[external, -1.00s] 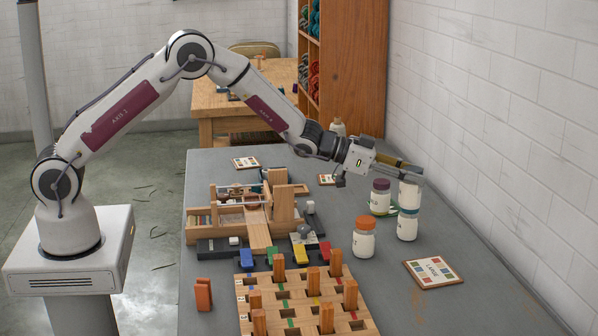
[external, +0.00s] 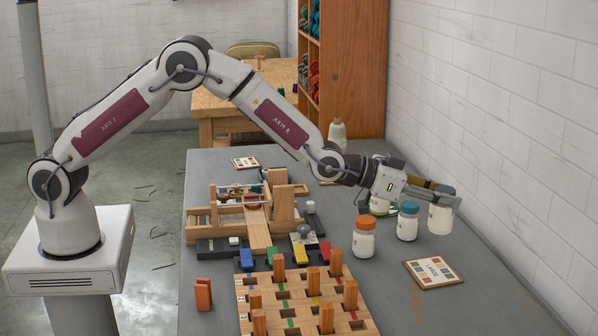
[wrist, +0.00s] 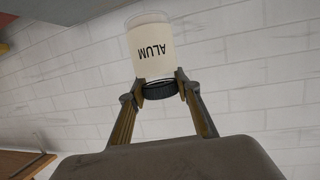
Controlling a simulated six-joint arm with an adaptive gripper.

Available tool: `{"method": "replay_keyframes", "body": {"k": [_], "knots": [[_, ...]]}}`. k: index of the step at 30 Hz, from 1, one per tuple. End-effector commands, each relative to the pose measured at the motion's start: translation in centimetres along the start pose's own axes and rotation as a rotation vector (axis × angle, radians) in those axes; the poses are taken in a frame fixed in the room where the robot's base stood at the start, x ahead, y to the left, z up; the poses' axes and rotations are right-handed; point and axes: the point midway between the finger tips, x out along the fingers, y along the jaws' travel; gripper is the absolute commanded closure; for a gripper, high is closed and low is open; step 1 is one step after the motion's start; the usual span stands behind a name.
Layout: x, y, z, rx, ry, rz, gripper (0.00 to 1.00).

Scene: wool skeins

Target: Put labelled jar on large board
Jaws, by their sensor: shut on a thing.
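My gripper (external: 445,196) is shut on the dark lid of a whitish jar (external: 440,219). The jar hangs in the air near the wall, right of the teal-lidded jar. A small flat board (external: 433,272) with coloured squares, its lettering seeming to read LARGE, lies on the grey table in front of it. A large wooden board (external: 270,318) with slots and upright pegs lies at the front.
A teal-lidded jar (external: 407,224) and an orange-lidded jar (external: 363,238) stand close by. Another jar (external: 378,206) is partly hidden behind my gripper. A wooden rack (external: 202,225) stands left of them. The white wall (external: 520,150) is close on the right. The front right table is clear.

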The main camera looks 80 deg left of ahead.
Motion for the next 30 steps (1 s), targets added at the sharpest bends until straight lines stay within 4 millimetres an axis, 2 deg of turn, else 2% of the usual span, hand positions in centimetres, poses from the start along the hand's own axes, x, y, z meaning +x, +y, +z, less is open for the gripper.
{"method": "replay_keyframes", "body": {"k": [7, 13, 16, 27, 30], "knots": [[0.1, 1.8, 0.2, -0.013, 0.002, -0.04, 0.95], [0.1, 2.3, 0.8, -0.028, 0.002, -0.087, 0.95], [0.1, 2.0, 1.1, -0.037, 0.002, -0.119, 0.95], [-0.2, -1.4, 3.4, -0.072, -0.001, -0.237, 0.95], [-0.2, -1.4, 3.4, -0.07, 0.003, -0.23, 0.95]]}}
